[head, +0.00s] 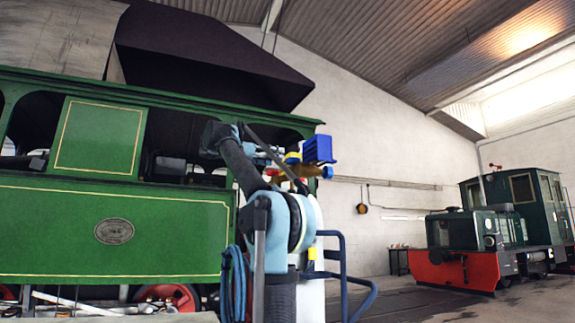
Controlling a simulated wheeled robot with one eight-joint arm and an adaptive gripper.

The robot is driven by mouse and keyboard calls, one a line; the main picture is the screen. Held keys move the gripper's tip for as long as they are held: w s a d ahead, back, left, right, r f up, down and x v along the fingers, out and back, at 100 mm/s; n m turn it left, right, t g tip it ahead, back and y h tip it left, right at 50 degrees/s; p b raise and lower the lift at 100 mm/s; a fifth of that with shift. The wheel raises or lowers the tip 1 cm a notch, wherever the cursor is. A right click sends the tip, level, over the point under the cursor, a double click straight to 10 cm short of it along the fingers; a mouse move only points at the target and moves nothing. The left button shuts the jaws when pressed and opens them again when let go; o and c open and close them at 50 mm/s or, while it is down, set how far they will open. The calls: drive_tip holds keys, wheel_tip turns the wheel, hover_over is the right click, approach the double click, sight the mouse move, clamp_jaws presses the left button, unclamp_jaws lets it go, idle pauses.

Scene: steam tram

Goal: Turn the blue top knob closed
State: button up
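A blue, ribbed knob (319,149) sits at the top right of a brass-coloured valve fitting (302,170) in the head view. A smaller yellow and blue part (292,157) is just left of it. My arm rises in front of the fitting and bends at the upper left. My gripper (272,158) appears to be at the arm's end, just left of the fitting. Its fingers are small and overlap the arm and fitting, so I cannot tell whether they are open or touching anything. The lower fitting is partly hidden by my arm.
A blue tubular frame (345,270) stands right of my arm, and a coiled blue hose (235,280) hangs at the left. A green tram (110,235) fills the left side. A green and red locomotive (465,245) stands at the far right. Open floor (400,301) lies between.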

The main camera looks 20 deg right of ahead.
sight(289, 160)
drive_tip(key=shift+w+d, duration=0.25)
drive_tip(key=shift+d, duration=1)
drive_tip(key=shift+w+d, duration=0.2)
drive_tip(key=shift+d, duration=1.05)
drive_tip(key=shift+w+d, duration=0.25)
drive_tip(key=shift+d, duration=1)
drive_tip(key=c, duration=1.1)
